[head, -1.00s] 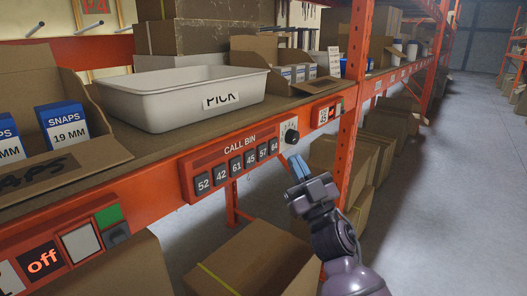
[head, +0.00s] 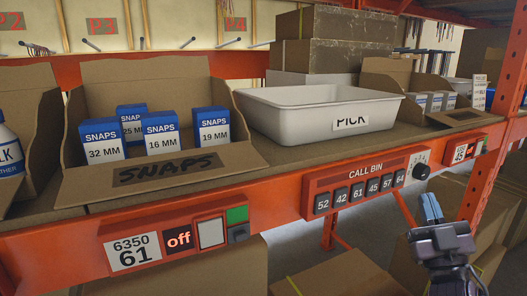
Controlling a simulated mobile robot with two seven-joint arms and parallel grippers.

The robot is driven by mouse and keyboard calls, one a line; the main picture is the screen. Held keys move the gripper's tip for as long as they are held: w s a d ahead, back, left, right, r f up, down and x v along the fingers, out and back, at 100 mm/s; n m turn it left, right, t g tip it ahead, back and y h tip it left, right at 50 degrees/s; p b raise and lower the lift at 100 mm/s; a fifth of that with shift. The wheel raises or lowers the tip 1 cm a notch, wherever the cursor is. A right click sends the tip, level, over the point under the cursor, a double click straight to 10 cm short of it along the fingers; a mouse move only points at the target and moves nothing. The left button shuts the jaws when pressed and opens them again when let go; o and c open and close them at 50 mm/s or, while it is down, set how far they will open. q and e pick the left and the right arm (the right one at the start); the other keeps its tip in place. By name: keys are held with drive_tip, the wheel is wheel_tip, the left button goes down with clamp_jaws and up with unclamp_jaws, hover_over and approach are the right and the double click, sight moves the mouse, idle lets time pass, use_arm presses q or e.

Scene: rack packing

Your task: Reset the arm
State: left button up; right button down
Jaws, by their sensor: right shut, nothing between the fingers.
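My right gripper (head: 430,208) is at the lower right of the head view. Its blue fingers are together and empty, pointing up toward the rack beam. It is in front of the beam, just below the black knob (head: 421,172) at the right end of the red call bin panel (head: 308,200). I cannot tell whether the fingertips touch anything. My left gripper is not in view.
A white PICK tote (head: 270,118) stands empty-looking on the shelf. Left of it, an open SNAPS carton (head: 85,190) holds several blue-topped boxes. A control unit (head: 180,240) reads 61 and off. An orange upright (head: 492,150) stands right of my gripper.

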wheel_tip(320, 180, down, 21)
drive_tip(key=a+m+g+h, duration=0.2)
drive_tip(key=m+g, duration=0.1)
drive_tip(key=g, duration=0.5)
drive_tip(key=s+a+f+g+y, duration=0.1)
drive_tip(key=s+a+f+g, duration=0.1)
drive_tip(key=s+f, duration=0.7)
drive_tip(key=s+a+f+g, duration=0.1)
drive_tip(key=s+f+g, duration=0.3)
drive_tip(key=s+f, duration=0.5)
wheel_tip(320, 180, down, 2)
drive_tip(key=shift+a+f+g+y, duration=0.25)
drive_tip(key=shift+a+g+y, duration=0.05)
drive_tip(key=shift+a+y, duration=0.1)
